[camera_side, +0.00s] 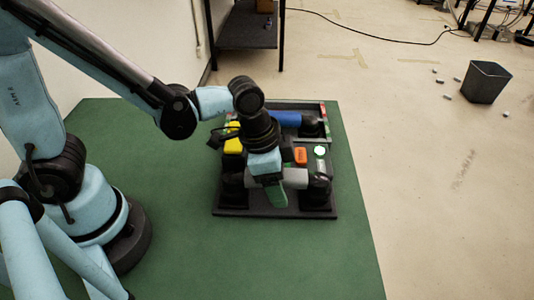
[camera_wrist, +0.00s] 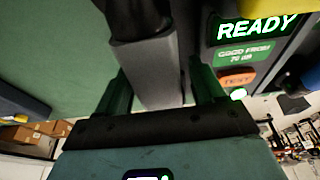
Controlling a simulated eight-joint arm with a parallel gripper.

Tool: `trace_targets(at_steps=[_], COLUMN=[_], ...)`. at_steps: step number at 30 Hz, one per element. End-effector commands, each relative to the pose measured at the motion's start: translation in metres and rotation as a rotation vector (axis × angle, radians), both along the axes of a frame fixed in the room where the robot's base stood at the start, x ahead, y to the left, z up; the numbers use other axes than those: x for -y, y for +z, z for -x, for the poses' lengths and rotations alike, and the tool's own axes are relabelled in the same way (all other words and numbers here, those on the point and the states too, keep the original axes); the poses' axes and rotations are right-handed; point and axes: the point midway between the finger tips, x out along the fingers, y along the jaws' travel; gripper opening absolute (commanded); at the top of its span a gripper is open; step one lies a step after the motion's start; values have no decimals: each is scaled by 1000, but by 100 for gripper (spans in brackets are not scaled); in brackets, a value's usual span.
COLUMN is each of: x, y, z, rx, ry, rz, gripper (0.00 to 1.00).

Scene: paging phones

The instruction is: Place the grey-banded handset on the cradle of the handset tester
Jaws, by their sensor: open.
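The grey-banded handset (camera_side: 295,178), grey in the middle with black ends, lies across the front of the dark handset tester (camera_side: 275,211). Whether it is fully seated on the cradle is hard to tell, as my gripper hides part of it. My gripper (camera_side: 275,192) is open and points down over the grey band. In the wrist view the grey band (camera_wrist: 160,72) lies between the two green fingers of my gripper (camera_wrist: 160,88), with a gap on the right side. The tester's display (camera_wrist: 256,27) reads READY.
An orange TEST button (camera_wrist: 237,79) is beside the handset, with a round green light (camera_side: 319,150) near it. A blue-banded handset (camera_side: 285,118) lies at the back, and a yellow one (camera_side: 233,146) is partly hidden behind my wrist. The green table (camera_side: 180,230) is clear around the tester.

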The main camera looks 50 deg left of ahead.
Motion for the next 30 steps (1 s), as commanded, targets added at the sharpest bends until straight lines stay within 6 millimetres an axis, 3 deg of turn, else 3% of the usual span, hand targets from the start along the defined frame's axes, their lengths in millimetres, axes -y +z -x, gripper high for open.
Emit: trace_targets(at_steps=[30], x=[-21], y=[108], z=[21], rx=[-1], ry=[0], rz=[1], gripper=[68])
